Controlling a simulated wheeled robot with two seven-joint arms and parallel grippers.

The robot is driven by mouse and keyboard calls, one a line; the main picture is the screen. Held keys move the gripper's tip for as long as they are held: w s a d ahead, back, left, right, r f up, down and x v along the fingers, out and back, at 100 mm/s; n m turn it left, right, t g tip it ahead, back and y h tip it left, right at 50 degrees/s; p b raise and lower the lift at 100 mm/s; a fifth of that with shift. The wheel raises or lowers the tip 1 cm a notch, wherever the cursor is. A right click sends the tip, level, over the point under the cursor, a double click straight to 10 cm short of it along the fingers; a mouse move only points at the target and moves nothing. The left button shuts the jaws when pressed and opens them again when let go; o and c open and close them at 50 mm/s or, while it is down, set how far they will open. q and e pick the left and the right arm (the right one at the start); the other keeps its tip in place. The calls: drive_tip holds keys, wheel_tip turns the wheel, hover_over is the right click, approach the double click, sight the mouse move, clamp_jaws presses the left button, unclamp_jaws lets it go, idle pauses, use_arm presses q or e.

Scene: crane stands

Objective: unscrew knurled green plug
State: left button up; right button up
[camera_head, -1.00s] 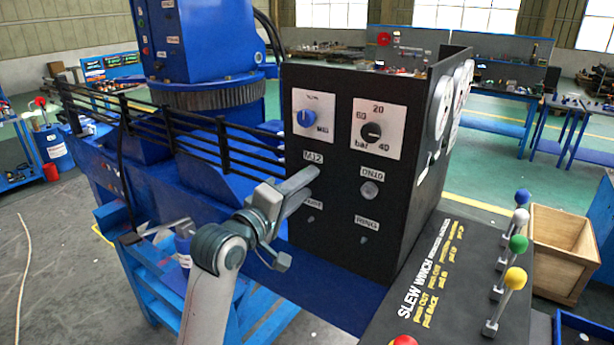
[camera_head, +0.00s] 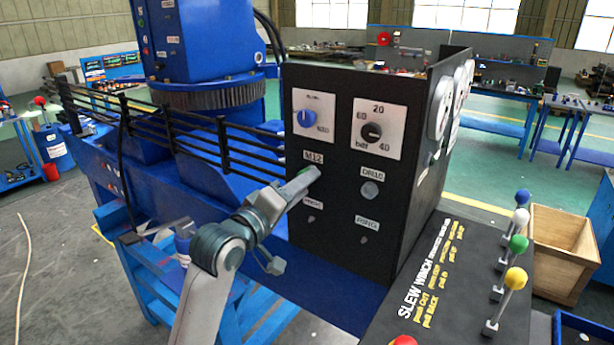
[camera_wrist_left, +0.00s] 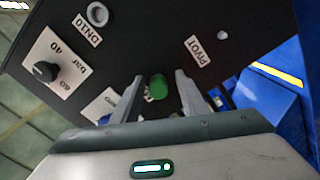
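The knurled green plug (camera_wrist_left: 158,87) sits on the black panel, seen between the two fingers of my left gripper (camera_wrist_left: 160,77) in the left wrist view. A gap shows on each side of it, so the gripper is open around the plug and not shut on it. In the head view my left gripper (camera_head: 308,178) reaches the panel just below the M12 label (camera_head: 313,157). Only a sliver of the green plug (camera_head: 304,170) shows there; the fingers hide the rest. My right gripper is not in view.
The black panel (camera_head: 335,245) carries a blue knob (camera_head: 306,119), a black bar knob (camera_head: 371,131), a DN10 fitting (camera_head: 370,190) and small toggles below. A console with ball-topped levers (camera_head: 517,243) stands at right. Black rails (camera_head: 200,140) run at left.

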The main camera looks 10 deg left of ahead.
use_arm(q)
drive_tip(key=shift+a+r, duration=0.1)
drive_tip(key=shift+r, duration=0.05)
drive_tip(key=shift+w+a+r, duration=0.1)
drive_tip(key=shift+a+r, duration=0.15)
drive_tip(key=shift+r, duration=0.05)
drive_tip(key=shift+r, duration=0.1)
drive_tip(key=shift+c, duration=0.6)
clamp_jaws()
drive_tip(key=shift+a, duration=0.1)
drive_tip(key=n, duration=0.5)
idle(0.4)
